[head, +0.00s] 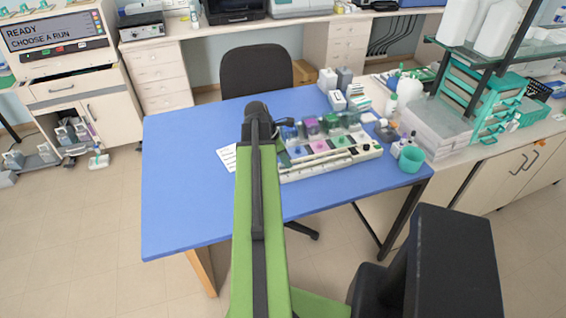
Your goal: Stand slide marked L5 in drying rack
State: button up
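My green and black arm reaches forward over the blue table (185,190). A small dark part at its far end, which looks like my gripper (287,122), is beside the staining station; its fingers are too small to read. The staining station (345,158) is a pale tray with several jars with dark, pink, green and purple colours. A long pale slotted strip (315,166) runs along its front edge and may be the drying rack; I cannot tell for sure. No slide marked L5 can be made out. My arm hides part of the table and the station's left end.
A white paper sheet (227,157) lies left of the station. A teal cup (411,159) and small bottles stand at its right end. Boxes (338,99) are behind it. A black chair (256,70) stands at the far edge. The table's left half is clear.

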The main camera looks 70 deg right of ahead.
jog(key=p+v, duration=1.6)
jog(key=v, duration=0.1)
jog(key=shift+r, duration=0.15)
jog(key=shift+w, duration=0.1)
